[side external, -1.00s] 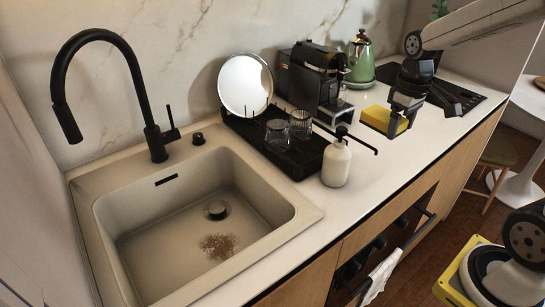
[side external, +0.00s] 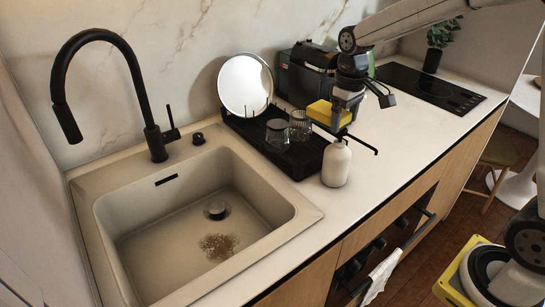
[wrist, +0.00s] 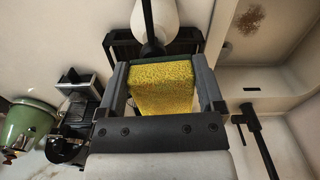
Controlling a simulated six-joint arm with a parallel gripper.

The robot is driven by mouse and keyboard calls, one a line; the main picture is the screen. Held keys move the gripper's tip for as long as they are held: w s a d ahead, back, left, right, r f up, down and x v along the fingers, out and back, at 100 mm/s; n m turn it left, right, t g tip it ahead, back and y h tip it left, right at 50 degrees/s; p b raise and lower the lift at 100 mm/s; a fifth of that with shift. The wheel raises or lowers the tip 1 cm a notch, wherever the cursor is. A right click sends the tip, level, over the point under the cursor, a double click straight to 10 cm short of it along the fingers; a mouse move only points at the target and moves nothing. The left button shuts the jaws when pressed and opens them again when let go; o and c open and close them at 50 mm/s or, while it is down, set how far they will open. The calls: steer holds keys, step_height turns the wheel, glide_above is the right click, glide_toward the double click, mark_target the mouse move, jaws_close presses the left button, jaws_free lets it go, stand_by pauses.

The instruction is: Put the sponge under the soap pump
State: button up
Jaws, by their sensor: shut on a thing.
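The yellow sponge (side external: 325,112) is held in my gripper (side external: 340,108), above the counter. In the wrist view the sponge (wrist: 162,90) sits between the two fingers of my gripper (wrist: 163,75). The white soap pump bottle (side external: 336,164) with a black pump head stands upright on the counter, just below and in front of the sponge in the side view. In the wrist view the bottle (wrist: 176,14) shows at the top, beyond the sponge. The gap between sponge and pump is hard to judge.
A black dish rack (side external: 296,158) with glasses (side external: 277,134) and a round white plate (side external: 245,85) stands left of the bottle. The sink (side external: 150,230) lies farther left. The coffee machine (side external: 306,75) is behind my gripper. The counter right of the bottle (side external: 400,130) is clear.

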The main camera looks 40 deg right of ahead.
mark_target(328, 116)
steer(key=w+a, duration=0.2)
steer(key=a, duration=0.1)
steer(key=shift+w+f, duration=0.2)
steer(key=shift+f, duration=0.1)
steer(key=s+a+f+m, duration=0.2)
steer(key=s+f, duration=0.1)
steer(key=s+a+f+m, duration=0.2)
steer(key=s+f+m, duration=0.1)
steer(key=s, duration=0.1)
steer(key=s+a+f+m, duration=0.3)
steer(key=shift+s+f, duration=0.2)
steer(key=shift+f, duration=0.2)
steer(key=s+m, duration=0.1)
steer(key=m, duration=0.1)
steer(key=s+d+m, duration=0.1)
steer(key=m, duration=0.1)
steer(key=shift+s+d, duration=0.1)
steer(key=d+m, duration=0.1)
steer(key=m, duration=0.1)
steer(key=w+d+r+m, duration=0.1)
steer(key=d+m, duration=0.1)
steer(key=w+d+m, duration=0.1)
steer(key=d+m, duration=0.1)
steer(key=m, duration=0.1)
steer(key=shift+w+r, duration=0.1)
steer(key=shift+r, duration=0.15)
steer(key=shift+f, duration=0.15)
steer(key=shift+f, duration=2.1)
